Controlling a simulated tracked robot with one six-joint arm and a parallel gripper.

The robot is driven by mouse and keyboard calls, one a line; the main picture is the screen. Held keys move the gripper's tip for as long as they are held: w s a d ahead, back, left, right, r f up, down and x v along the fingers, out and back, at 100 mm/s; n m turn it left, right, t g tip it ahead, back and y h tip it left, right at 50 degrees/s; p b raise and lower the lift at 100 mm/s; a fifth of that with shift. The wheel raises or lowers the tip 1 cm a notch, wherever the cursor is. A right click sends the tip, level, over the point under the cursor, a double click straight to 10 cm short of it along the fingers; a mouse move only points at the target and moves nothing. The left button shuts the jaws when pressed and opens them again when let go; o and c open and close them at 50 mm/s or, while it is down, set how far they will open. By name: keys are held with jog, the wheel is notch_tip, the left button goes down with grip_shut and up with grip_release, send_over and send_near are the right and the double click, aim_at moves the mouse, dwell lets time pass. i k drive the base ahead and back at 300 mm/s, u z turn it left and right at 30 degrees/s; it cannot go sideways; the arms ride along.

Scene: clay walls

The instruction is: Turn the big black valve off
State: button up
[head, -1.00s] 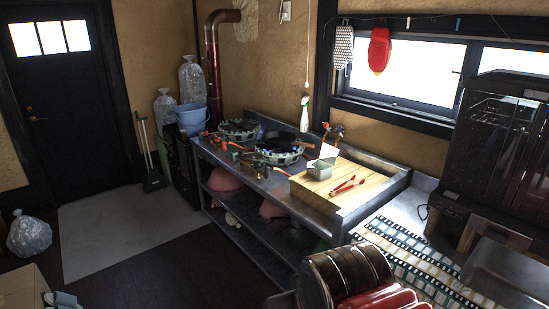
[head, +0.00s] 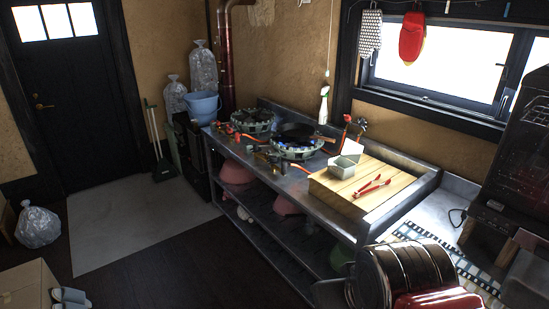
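I cannot pick out a big black valve for certain. Small brass-coloured fittings (head: 274,158) with what look like orange hoses sit along the front edge of the metal counter, in front of the burners; they are too small to tell a black valve or its position. The near burner (head: 297,151) has a black pan (head: 296,132) on it, and a bluish glow shows under the pan. A second burner (head: 252,122) stands farther back to the left. My gripper is not in view.
The metal counter (head: 328,211) runs along the window wall, with a wooden board (head: 345,187) and red tongs (head: 372,186) on it. A dark rounded container (head: 412,268) stands close at the lower right. Open floor (head: 165,262) lies left of the counter; a cardboard box (head: 28,283) is at lower left.

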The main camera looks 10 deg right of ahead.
aim_at(273, 158)
jog(key=u, duration=0.3)
jog(key=i, duration=0.8)
jog(key=u, duration=0.6)
jog(key=i, duration=1.4)
jog(key=z, duration=0.65)
jog(key=i, duration=0.6)
jog(key=z, duration=0.3)
